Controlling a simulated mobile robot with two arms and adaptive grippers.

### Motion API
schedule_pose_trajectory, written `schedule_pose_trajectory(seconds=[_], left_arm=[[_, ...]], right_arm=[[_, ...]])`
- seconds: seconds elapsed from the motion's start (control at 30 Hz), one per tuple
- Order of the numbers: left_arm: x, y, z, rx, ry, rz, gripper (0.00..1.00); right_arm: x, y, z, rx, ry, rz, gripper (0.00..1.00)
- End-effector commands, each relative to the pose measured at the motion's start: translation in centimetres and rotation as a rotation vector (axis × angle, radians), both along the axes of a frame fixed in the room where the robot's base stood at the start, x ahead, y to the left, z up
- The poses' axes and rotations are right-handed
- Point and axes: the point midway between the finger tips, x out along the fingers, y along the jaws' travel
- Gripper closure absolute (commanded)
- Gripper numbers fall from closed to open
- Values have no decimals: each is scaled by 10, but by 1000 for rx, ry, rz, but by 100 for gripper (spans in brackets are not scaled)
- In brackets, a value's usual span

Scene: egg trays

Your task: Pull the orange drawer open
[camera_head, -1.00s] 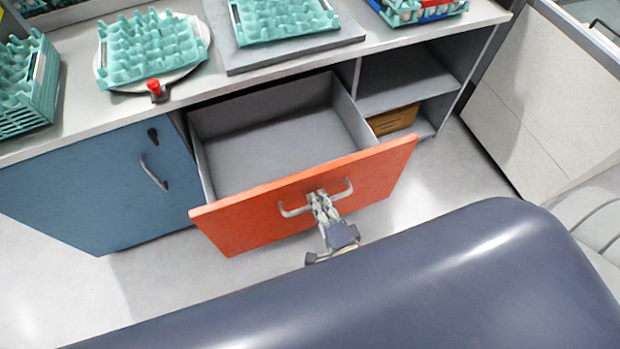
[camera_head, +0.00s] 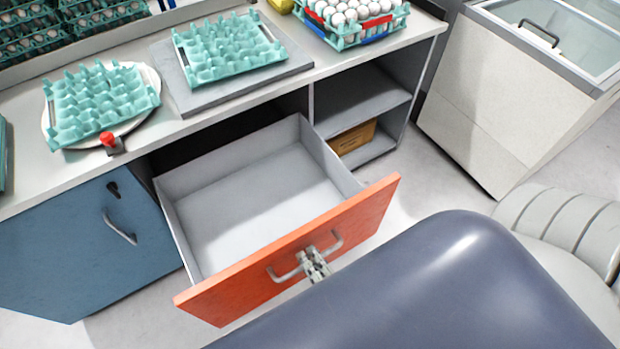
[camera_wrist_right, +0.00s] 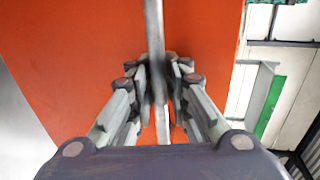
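The orange drawer (camera_head: 235,274) stands well out from the counter, and its grey inside (camera_head: 265,195) is empty. Its orange front fills much of the right wrist view (camera_wrist_right: 80,60). The grey bar handle (camera_head: 334,241) runs across the middle of the front; it also shows in the right wrist view (camera_wrist_right: 154,40). My right gripper (camera_head: 314,262) is at the middle of the handle. In the right wrist view its fingers (camera_wrist_right: 158,82) are closed around the bar from both sides. My left gripper is not in view.
A blue cabinet door (camera_head: 75,240) with a handle is left of the drawer. Open shelves with a brown box (camera_head: 354,138) are to its right. The counter (camera_head: 140,135) bears teal egg trays (camera_head: 225,48). A white chest (camera_head: 500,100) stands at the right.

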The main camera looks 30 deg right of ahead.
Motion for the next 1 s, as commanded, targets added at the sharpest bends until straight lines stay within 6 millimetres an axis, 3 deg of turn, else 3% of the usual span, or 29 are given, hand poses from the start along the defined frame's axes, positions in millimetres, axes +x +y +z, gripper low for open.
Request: schedule_pose_trajectory(seconds=[0.47, 1.0], left_arm=[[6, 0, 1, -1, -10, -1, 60], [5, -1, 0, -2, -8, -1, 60]], right_arm=[[-7, 0, 1, 0, 2, 0, 69], [-105, -3, 21, 0, 3, 1, 69]])
